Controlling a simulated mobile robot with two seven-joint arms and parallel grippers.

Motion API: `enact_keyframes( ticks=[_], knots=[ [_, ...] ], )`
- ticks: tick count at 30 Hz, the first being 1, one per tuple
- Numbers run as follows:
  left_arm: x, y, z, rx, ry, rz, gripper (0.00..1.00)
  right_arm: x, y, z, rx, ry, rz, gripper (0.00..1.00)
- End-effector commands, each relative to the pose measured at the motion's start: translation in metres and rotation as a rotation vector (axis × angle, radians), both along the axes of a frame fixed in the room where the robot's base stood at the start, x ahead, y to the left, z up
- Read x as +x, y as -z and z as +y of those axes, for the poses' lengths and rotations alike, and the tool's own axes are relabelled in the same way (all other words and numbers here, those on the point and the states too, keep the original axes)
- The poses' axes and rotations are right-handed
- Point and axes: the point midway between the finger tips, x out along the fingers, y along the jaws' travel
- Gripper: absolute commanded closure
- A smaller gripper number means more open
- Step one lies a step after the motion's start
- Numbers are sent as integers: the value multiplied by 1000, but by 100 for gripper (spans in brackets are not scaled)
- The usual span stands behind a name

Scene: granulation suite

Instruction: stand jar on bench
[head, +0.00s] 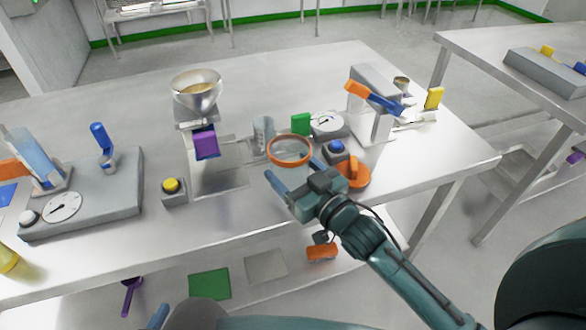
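A clear, upright cylinder (263,133), which looks like the jar, stands on the steel bench (330,75) near its middle. An orange-rimmed round piece (289,163) with a see-through centre sits just to its right and nearer me. My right gripper (293,170) reaches in from the lower right. Its fingers are spread apart at the near side of the orange rim, with nothing clearly held between them. I cannot tell whether they touch the rim. Only a bluish tip, perhaps my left gripper (158,316), shows at the bottom edge.
A green block (301,123), dial (328,124), blue button (337,148) and orange knob (354,172) crowd the right. A yellow button (172,187) stands left.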

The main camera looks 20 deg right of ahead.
Motion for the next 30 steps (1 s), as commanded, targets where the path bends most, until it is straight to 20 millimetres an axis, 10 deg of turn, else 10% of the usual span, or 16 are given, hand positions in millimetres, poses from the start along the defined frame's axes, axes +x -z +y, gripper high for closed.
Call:
enact_keyframes(
  ticks=[16,30],
  knots=[
    [2,-3,1,1,0,-4,64,-1,-5,0,0,0,0,10],
    [4,-2,0,1,2,-4,64,-83,-2,-30,1,0,5,10]
  ],
)
